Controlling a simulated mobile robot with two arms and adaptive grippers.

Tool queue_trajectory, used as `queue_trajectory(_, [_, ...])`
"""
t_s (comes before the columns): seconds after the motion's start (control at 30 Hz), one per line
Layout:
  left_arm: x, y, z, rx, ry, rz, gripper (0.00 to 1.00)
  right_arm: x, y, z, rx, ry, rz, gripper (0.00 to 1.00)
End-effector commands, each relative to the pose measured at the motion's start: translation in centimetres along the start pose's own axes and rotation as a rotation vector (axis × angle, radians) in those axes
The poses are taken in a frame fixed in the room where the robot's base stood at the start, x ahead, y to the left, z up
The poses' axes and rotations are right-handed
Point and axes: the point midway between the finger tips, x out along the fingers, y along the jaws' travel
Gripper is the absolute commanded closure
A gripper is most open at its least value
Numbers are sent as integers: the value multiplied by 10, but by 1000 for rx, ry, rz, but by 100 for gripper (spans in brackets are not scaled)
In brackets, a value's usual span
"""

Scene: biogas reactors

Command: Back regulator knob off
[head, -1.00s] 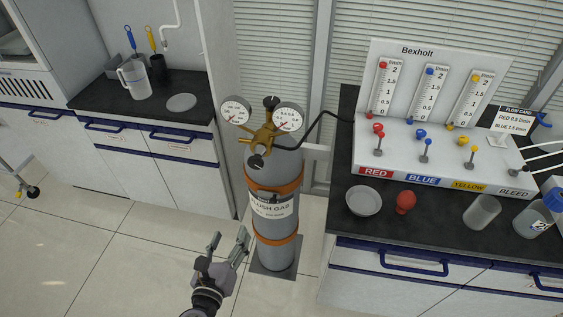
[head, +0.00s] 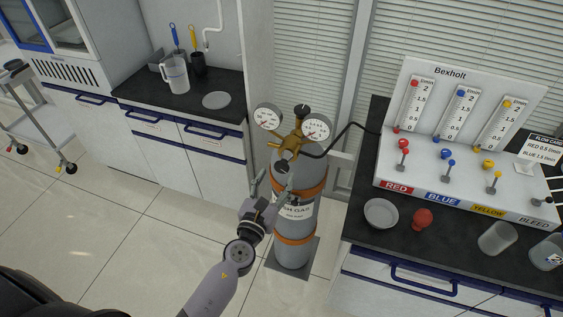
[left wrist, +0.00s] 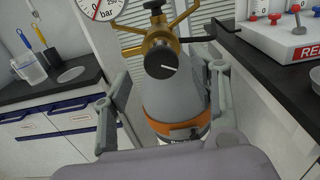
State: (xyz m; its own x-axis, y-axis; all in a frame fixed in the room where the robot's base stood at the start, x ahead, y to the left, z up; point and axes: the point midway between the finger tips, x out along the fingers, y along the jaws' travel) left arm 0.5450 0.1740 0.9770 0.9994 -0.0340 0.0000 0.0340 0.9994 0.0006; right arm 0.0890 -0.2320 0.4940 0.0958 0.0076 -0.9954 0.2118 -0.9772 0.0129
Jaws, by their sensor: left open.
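The brass regulator (head: 289,145) sits on top of a grey gas cylinder (head: 291,251) with orange bands. Its black knob (left wrist: 161,62) faces the left wrist camera and has a white mark pointing right and slightly down. In the head view the knob (head: 282,166) shows small, just above my gripper. A second black knob (head: 302,110) tops the valve between two round gauges. My left gripper (head: 273,182) is open and empty, in front of the cylinder's upper part. In the wrist view its fingers stand left and right of the knob, apart from it. My right gripper is not in view.
A black hose (head: 345,134) runs from the regulator to the right. The right bench (head: 361,232) holds the Bexholt flow panel (head: 440,150), a dish and a red bulb (head: 422,219). A left counter (head: 150,99) holds a jug. Floor left of the cylinder is clear.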

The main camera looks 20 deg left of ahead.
Motion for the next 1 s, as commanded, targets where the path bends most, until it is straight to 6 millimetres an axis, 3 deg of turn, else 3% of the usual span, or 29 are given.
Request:
queue_trajectory(0.1, [23,0,2,-1,-2,1,45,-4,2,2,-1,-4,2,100])
queue_trajectory(0.33, [48,0,0,-1,0,0,45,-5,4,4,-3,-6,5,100])
queue_trajectory(0.73, [54,0,0,-1,0,0,46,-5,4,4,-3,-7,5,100])
queue_trajectory(1.0, [54,0,0,-1,0,0,64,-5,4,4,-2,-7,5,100])
